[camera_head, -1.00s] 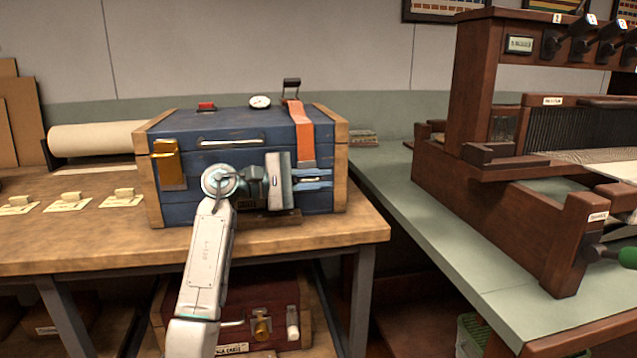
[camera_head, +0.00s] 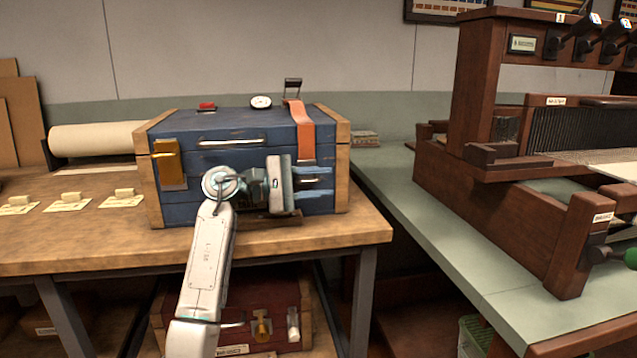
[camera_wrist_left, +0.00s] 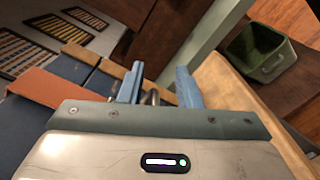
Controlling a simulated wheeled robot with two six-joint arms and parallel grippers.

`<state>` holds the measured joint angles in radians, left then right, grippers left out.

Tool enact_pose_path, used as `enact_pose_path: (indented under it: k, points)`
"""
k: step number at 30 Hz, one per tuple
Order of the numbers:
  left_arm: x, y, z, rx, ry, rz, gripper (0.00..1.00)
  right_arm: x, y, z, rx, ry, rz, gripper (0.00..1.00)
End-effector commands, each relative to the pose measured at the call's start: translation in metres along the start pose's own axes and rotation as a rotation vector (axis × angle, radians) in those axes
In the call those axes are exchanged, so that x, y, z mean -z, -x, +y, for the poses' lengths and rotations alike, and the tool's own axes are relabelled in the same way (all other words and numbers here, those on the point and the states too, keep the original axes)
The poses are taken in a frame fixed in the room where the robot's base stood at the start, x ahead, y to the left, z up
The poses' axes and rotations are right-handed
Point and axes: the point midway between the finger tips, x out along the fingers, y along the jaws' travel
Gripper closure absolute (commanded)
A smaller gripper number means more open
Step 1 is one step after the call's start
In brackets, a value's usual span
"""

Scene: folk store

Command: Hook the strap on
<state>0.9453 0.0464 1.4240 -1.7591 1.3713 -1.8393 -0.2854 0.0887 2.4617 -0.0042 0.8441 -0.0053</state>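The orange strap (camera_head: 304,130) comes over the lid of the blue wooden chest (camera_head: 240,127) near its right end and hangs down the front. It also shows at the left of the left wrist view (camera_wrist_left: 52,87). Its lower end is hidden by my gripper. My left gripper (camera_head: 318,182) is in front of the chest's right front, just below the visible strap, with its blue fingers apart. In the left wrist view, a small dark metal peg-like part (camera_wrist_left: 152,97) shows between the fingers; I cannot tell whether they touch it. My right gripper is not in view.
The chest stands on a wooden table (camera_head: 100,245), with a brass latch (camera_head: 169,162) at its left front. A red case (camera_head: 265,310) sits on the shelf below. A green counter with a wooden loom (camera_head: 480,200) is at right. Paper tags lie at left.

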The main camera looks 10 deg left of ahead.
Motion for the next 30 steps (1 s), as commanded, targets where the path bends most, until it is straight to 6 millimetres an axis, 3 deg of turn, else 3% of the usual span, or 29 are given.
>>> enact_pose_path:
  k: [7,15,21,30]
  points:
    - [0.0,0.016,0.002,-0.002,-0.003,0.002,0.69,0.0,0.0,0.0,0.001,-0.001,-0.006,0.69]
    - [0.001,0.07,0.001,0.0,-0.001,0.005,0.69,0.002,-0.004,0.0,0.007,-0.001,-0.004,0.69]
    - [0.001,0.1,0.0,0.0,0.0,0.003,0.69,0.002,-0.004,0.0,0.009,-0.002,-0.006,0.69]
    - [0.001,0.109,0.0,0.0,0.001,0.0,0.69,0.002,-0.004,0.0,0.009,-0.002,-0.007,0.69]
